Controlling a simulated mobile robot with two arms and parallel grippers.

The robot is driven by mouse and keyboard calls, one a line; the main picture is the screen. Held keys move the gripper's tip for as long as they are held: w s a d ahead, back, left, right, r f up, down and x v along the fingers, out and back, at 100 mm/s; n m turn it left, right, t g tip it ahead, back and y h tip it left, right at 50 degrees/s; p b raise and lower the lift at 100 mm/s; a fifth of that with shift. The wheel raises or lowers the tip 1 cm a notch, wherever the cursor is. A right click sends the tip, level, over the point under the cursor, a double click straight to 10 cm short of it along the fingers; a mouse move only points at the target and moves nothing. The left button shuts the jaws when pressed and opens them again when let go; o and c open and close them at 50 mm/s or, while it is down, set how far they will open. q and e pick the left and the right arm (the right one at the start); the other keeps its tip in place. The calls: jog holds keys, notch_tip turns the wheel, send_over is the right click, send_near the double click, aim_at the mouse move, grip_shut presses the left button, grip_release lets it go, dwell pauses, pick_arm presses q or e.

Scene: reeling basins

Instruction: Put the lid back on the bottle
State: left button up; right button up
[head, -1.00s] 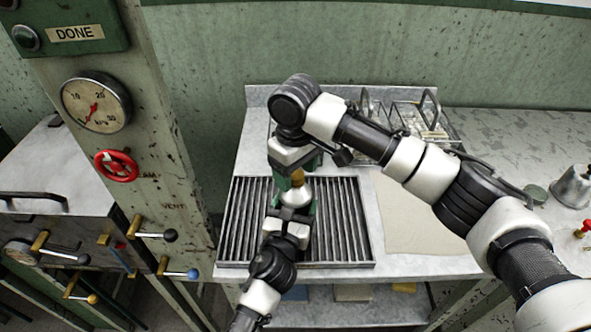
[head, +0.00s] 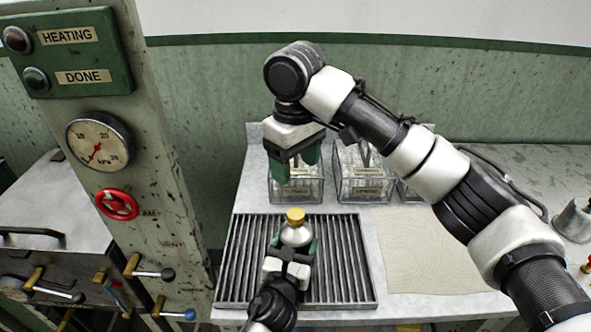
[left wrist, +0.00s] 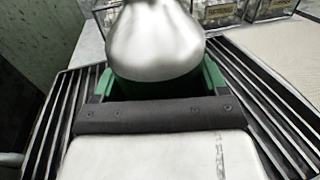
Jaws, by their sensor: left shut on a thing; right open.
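The bottle (head: 297,236) is a small rounded silvery flask standing upright over the slatted rack. The yellow-orange lid (head: 296,216) sits on top of its neck; whether it is fully tight I cannot tell. My left gripper (head: 296,248) is shut on the bottle's body from the near side. In the left wrist view the bottle (left wrist: 155,45) fills the space between the green fingers, and its top is cut off. My right gripper (head: 297,170) is open and empty, fingers pointing down, above and behind the lid, apart from it.
The slatted metal rack (head: 345,262) lies under the bottle. Clear labelled containers (head: 365,186) stand behind on the counter. A beige mat (head: 425,250) lies bare to the right. A post with a gauge (head: 98,141) and levers stands at left.

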pick_arm(q)
jog(key=o, duration=1.7)
jog(key=shift+o, duration=0.2)
jog(key=v, duration=0.9)
jog(key=shift+s+a+f+b, duration=0.1)
jog(key=shift+s+b, duration=0.2)
jog(key=shift+b, duration=0.1)
jog(key=shift+s+a, duration=0.15)
jog(key=shift+s, duration=0.4)
